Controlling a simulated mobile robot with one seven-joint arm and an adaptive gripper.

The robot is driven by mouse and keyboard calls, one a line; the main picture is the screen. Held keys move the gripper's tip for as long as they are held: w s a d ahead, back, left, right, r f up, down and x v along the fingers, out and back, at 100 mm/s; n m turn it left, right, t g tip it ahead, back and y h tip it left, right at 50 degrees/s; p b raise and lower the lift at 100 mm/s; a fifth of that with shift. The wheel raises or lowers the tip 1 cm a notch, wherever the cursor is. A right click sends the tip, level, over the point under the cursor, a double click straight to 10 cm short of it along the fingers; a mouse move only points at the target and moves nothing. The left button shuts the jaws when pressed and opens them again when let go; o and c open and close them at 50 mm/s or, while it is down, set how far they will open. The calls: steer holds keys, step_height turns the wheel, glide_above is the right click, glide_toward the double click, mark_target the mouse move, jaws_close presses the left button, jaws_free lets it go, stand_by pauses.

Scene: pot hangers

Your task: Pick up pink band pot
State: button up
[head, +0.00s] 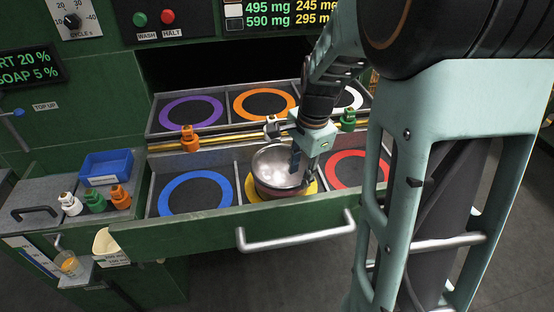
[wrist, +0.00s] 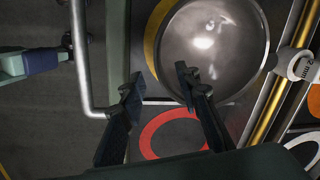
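The metal pot (head: 279,166) sits on the yellow ring (head: 252,189) in the front middle compartment of the open drawer. It has a shiny, bare bowl inside and a dull reddish-pink band on its outer side. In the wrist view the pot (wrist: 215,45) fills the upper right. My gripper (head: 303,168) is at the pot's right side, pointing down. In the wrist view my gripper (wrist: 160,82) is open, with one finger over the pot's inside and the other outside its wall. Contact with the wall cannot be told.
The drawer's front wall (head: 190,232) and handle (head: 296,236) are close by. A red ring (head: 347,182) lies right, a blue ring (head: 196,209) left, both empty. A brass rail (head: 225,137) with valves runs behind the pot. A blue bin (head: 106,167) stands left.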

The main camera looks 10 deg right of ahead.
mark_target(300, 182)
steer(key=shift+w+d+f, duration=0.1)
steer(key=shift+w+f, duration=0.1)
steer(key=shift+f, duration=0.85)
steer(key=shift+w+a+f, duration=0.1)
steer(key=shift+w+f, duration=0.1)
steer(key=shift+f, duration=0.9)
steer(key=shift+w+d+f, duration=0.1)
steer(key=shift+w+f, duration=0.1)
steer(key=shift+f, duration=0.85)
jaws_close()
steer(key=shift+r, duration=0.1)
